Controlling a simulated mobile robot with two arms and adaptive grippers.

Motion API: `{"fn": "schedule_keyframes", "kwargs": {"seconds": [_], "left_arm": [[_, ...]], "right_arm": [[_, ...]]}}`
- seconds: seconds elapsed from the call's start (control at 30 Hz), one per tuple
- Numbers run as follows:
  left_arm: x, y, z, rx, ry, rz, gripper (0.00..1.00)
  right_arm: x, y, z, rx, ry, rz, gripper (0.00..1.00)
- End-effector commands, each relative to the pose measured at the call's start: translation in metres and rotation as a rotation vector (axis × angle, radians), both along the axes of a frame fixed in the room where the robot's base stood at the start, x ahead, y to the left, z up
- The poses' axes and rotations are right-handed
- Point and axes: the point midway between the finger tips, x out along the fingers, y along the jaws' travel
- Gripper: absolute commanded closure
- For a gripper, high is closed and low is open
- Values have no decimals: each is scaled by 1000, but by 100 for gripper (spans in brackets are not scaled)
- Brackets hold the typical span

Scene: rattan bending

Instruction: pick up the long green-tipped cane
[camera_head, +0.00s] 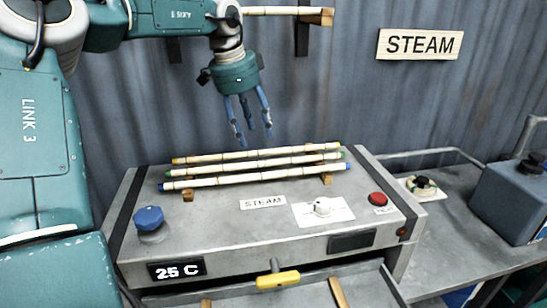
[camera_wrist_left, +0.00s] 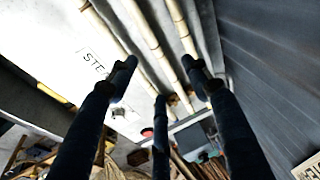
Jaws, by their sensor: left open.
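Three pale bamboo canes lie side by side on top of the steam box (camera_head: 270,211), resting on small wooden blocks. The green-tipped cane (camera_head: 250,165) is in the middle, between the yellow-tipped cane (camera_head: 255,154) behind and the blue-tipped cane (camera_head: 255,177) in front. My left gripper (camera_head: 250,128) is open and empty, its three fingers pointing down above the canes near their middle. In the left wrist view the middle cane (camera_wrist_left: 150,36) runs between the open fingers (camera_wrist_left: 160,85), apart from them. Its coloured tips cannot be made out there. My right gripper is not in view.
A grey can (camera_head: 512,200) stands on the right-hand table. Corrugated wall is close behind.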

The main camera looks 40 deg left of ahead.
Motion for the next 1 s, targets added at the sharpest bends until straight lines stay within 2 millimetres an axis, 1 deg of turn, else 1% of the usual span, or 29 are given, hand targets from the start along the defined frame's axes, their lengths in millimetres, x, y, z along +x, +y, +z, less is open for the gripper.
{"fn": "schedule_keyframes", "kwargs": {"seconds": [0.07, 0.13, 0.3, 0.4, 0.47, 0.57, 0.67, 0.7, 0.8, 0.87, 1.0], "left_arm": [[2, 0, -9, -2, 5, -1, 51], [5, -1, -20, -3, 5, -2, 51], [12, -2, -43, -2, 2, -1, 51], [13, -2, -50, -2, 2, -2, 51], [14, -1, -53, -2, 2, -2, 51], [14, -1, -64, -4, 6, -1, 51], [16, -1, -78, -5, 5, -2, 51], [19, -1, -86, -3, 4, -2, 51], [21, -1, -97, -3, 2, 0, 51], [23, -1, -100, -2, 0, -1, 51], [23, -1, -102, -1, -2, 0, 51]], "right_arm": [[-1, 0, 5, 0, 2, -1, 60], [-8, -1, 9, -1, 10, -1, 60], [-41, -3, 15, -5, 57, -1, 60], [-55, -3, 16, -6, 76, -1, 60], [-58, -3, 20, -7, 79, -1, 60], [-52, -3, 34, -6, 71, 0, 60], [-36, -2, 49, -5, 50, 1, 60], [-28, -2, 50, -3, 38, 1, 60], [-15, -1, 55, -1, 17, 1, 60], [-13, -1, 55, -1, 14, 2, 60], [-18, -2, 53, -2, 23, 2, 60]]}}
